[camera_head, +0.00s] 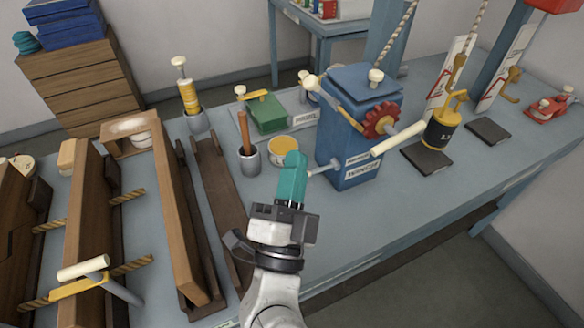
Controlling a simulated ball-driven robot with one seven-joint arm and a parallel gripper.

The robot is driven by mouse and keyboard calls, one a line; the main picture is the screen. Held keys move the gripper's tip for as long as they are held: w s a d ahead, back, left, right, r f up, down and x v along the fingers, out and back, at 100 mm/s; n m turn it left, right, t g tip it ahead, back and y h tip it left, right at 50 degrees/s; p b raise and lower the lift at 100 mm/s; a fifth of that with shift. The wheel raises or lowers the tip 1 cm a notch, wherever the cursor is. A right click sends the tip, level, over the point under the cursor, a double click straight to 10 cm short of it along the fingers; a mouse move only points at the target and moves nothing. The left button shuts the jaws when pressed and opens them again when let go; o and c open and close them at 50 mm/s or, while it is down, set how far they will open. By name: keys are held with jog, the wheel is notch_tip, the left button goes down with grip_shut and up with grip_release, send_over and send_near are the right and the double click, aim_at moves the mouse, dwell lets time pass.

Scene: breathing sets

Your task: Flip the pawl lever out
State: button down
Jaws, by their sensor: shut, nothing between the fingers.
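A blue winch box (350,150) stands on the bench at centre right. A red toothed wheel (381,121) is on its front. A yellow lever with a cream knob (312,83), which looks like the pawl lever, slants from the box's upper left down towards the wheel. A cream crank handle (398,139) sticks out to the right of the wheel. A short grey rod (322,169) juts from the box's lower left. My gripper (295,160) has teal fingers, shut and empty, left of the box and below the yellow lever. Its fingertips look apart from the box.
A yellow tin (283,147) and a grey cup (249,160) with a wooden handle stand behind and left of my gripper. A black and yellow weight (443,130) hangs on a rope at right. Wooden frames fill the left. Bench in front of the box is clear.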

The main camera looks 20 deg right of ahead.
aim_at(309, 89)
jog(key=p+x, duration=0.2)
jog(key=x, duration=0.8)
jog(key=shift+r, duration=0.15)
